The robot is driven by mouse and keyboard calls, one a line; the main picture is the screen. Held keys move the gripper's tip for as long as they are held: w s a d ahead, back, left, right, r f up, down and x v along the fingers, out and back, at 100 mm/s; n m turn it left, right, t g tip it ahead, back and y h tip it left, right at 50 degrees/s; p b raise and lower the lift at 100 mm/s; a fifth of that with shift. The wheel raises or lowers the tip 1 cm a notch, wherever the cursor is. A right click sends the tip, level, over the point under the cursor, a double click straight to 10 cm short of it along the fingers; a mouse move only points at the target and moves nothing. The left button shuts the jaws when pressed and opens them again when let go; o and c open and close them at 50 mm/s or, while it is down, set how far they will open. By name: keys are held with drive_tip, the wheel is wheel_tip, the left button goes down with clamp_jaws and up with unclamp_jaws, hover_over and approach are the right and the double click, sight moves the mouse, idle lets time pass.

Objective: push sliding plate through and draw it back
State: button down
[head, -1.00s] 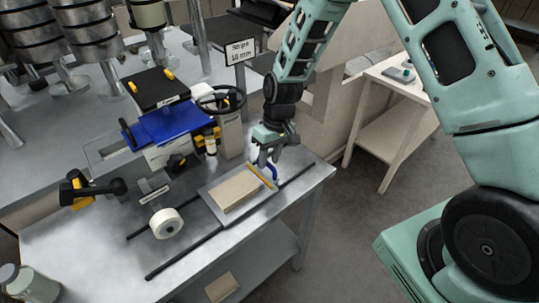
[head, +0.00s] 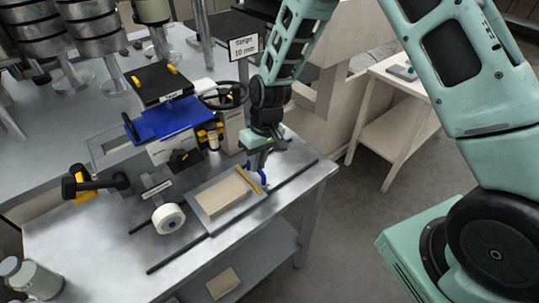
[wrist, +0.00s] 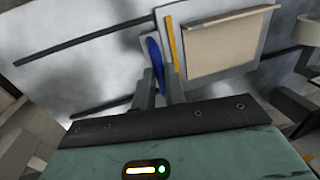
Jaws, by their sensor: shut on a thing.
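The sliding plate (head: 217,222) is a grey tray on two dark rails, with a tan block (head: 222,195) lying on it and a yellow strip (head: 248,180) along its right side. A blue handle (head: 262,177) stands at its right end. My gripper (head: 257,167) is at this end, shut on the blue handle. In the wrist view, the fingers (wrist: 160,92) close around the handle (wrist: 154,55), beside the yellow strip (wrist: 171,44) and the plate's edge. The fingers partly hide the handle.
A white roll (head: 168,218) stands left of the plate, close to the rails (head: 290,185). Behind is a machine with a blue body (head: 172,120), a black handwheel (head: 222,95) and a sign (head: 243,47). The rails' right end is clear.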

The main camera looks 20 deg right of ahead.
drive_tip(key=s+a, duration=0.2)
drive_tip(key=a, duration=0.5)
drive_tip(key=s+a, duration=0.3)
drive_tip(key=a, duration=0.5)
drive_tip(key=s+a+b, duration=0.1)
drive_tip(key=s+a, duration=0.1)
drive_tip(key=a, duration=0.6)
drive_tip(key=shift+s+a, duration=0.25)
drive_tip(key=shift+s, duration=0.05)
drive_tip(key=shift+r, duration=0.1)
drive_tip(key=c, duration=1.5)
unclamp_jaws()
drive_tip(key=shift+a, duration=0.1)
drive_tip(key=shift+o, duration=0.2)
drive_tip(key=shift+r, duration=0.3)
drive_tip(key=w+d+r+b, duration=0.1)
drive_tip(key=d+r+b, duration=0.2)
drive_tip(key=r, duration=1.3)
drive_tip(key=shift+d+r, duration=0.2)
